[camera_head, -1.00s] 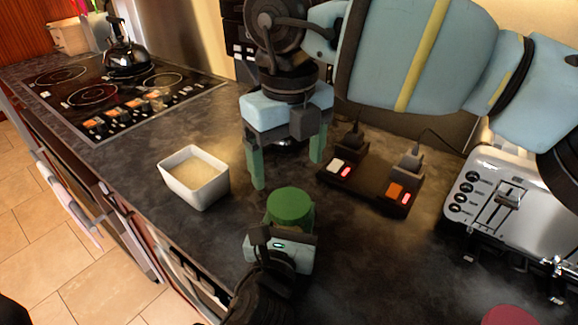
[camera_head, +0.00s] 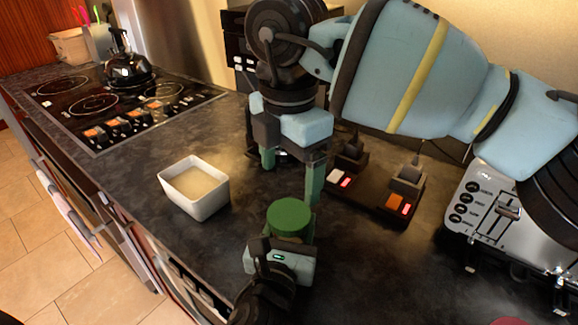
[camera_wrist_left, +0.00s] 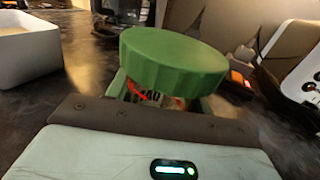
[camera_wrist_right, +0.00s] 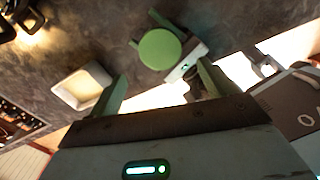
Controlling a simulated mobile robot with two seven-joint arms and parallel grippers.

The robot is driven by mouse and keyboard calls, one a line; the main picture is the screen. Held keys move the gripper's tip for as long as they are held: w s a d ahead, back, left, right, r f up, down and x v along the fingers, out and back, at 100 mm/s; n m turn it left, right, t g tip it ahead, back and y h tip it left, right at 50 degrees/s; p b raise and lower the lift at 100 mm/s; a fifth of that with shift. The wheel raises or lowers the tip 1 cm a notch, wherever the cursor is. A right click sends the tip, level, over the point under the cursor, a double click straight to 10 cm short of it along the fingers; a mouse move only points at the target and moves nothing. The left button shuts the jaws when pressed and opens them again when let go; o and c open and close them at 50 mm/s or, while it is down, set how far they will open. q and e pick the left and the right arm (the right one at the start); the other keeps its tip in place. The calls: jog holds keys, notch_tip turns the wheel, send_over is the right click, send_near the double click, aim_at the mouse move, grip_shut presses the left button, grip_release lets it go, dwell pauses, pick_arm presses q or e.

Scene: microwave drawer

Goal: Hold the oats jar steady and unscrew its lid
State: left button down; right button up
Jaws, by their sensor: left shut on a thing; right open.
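The oats jar stands upright on the dark counter, with its green lid (camera_head: 289,216) on top. In the left wrist view the lid (camera_wrist_left: 173,62) is large, and part of the jar's label (camera_wrist_left: 155,97) shows below it. My left gripper (camera_head: 287,238) is shut on the jar's body, below the lid. My right gripper (camera_head: 290,185) is open and empty, pointing down above and behind the jar. In the right wrist view the lid (camera_wrist_right: 160,49) lies beyond and between the open fingers, apart from them.
A white square bowl (camera_head: 194,188) with pale contents stands left of the jar. A power strip (camera_head: 375,192) with lit switches lies behind right, near a silver toaster (camera_head: 500,215). A cooktop with a black kettle (camera_head: 128,66) is at the back left. The counter's front edge is close on the left.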

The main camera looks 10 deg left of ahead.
aim_at(289, 213)
jog(key=shift+m, duration=0.8)
jog(key=shift+f, duration=4)
